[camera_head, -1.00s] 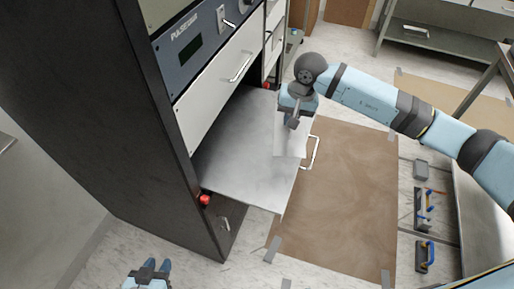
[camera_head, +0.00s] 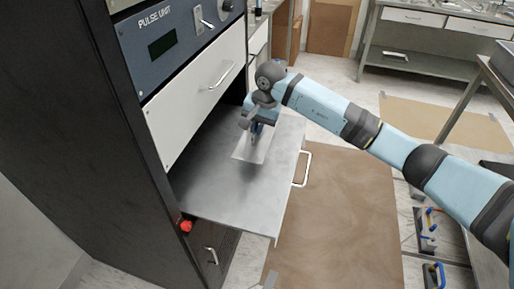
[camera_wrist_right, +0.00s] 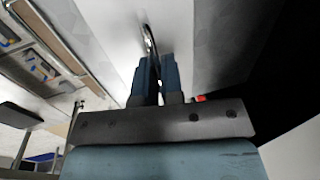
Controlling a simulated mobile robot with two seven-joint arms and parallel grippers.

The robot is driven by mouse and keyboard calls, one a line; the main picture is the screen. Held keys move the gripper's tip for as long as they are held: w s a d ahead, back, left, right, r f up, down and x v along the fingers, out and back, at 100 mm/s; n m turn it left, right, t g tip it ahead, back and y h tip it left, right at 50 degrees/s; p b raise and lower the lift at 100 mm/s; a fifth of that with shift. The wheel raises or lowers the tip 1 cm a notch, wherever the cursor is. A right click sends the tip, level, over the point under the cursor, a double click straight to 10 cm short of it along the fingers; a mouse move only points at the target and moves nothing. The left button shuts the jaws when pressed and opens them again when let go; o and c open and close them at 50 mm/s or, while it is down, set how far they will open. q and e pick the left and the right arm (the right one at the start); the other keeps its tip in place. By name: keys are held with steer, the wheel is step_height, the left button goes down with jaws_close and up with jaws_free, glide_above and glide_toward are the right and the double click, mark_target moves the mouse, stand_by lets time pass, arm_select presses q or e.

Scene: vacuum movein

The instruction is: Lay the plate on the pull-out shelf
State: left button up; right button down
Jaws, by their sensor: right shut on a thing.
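The plate (camera_head: 247,152) is a thin, pale metal sheet. In the head view it is over the inner far part of the pull-out shelf (camera_head: 215,195), a flat grey metal surface extending from the black cabinet. My right gripper (camera_head: 256,134) is shut on the plate's upper edge. In the right wrist view the plate (camera_wrist_right: 150,45) shows nearly edge-on, as a thin curved strip between the two blue fingers (camera_wrist_right: 155,78). I cannot tell whether the plate touches the shelf. My left gripper is not in view.
The white drawer front (camera_head: 200,110) and the pulse unit panel (camera_head: 168,42) stand above the shelf. A handle (camera_head: 303,169) sticks out from the shelf's right edge. A red knob (camera_head: 186,226) is at the near corner. The near half of the shelf is clear.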

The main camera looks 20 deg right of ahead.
mark_target(258, 145)
steer(key=shift+f, duration=3.9)
steer(key=shift+f, duration=0.1)
steer(key=c, duration=1.7)
jaws_free()
steer(key=shift+f+b, duration=0.1)
steer(key=shift+b, duration=0.25)
steer(key=o, duration=0.4)
steer(key=shift+o, duration=0.2)
steer(key=shift+r, duration=0.45)
steer(key=r, duration=0.3)
steer(key=s+d+r, duration=0.1)
steer(key=r, duration=0.3)
steer(key=d+r+p, duration=0.1)
steer(key=r, duration=0.3)
steer(key=shift+s+r, duration=0.1)
steer(key=shift+s, duration=0.05)
